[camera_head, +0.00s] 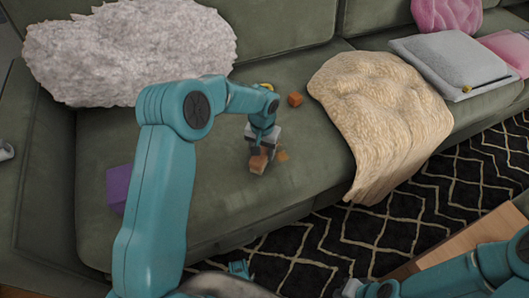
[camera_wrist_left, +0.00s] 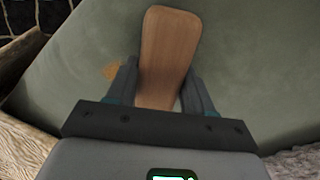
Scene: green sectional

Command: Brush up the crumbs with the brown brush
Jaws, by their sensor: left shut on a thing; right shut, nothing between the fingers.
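My left gripper (camera_head: 258,150) is shut on the brown brush (camera_head: 258,164) just above the seat of the green sofa. In the left wrist view the brush (camera_wrist_left: 168,45) is a flat wooden piece with rounded corners, gripped between the two dark fingers (camera_wrist_left: 158,88). Its bristles are hidden. The crumbs (camera_head: 282,155) are a small orange-tan patch on the seat, just right of the brush. In the left wrist view the crumbs (camera_wrist_left: 110,71) lie left of the brush, beside the left finger. My right gripper (camera_head: 353,288) shows only partly at the bottom edge; its fingers are hard to make out.
A small orange block (camera_head: 295,99) and a yellow item (camera_head: 267,86) lie behind my left gripper. A purple box (camera_head: 118,188) is at left. A white fluffy throw (camera_head: 130,50) and a beige blanket (camera_head: 385,110) flank the open seat. A wooden table (camera_head: 462,238) stands lower right.

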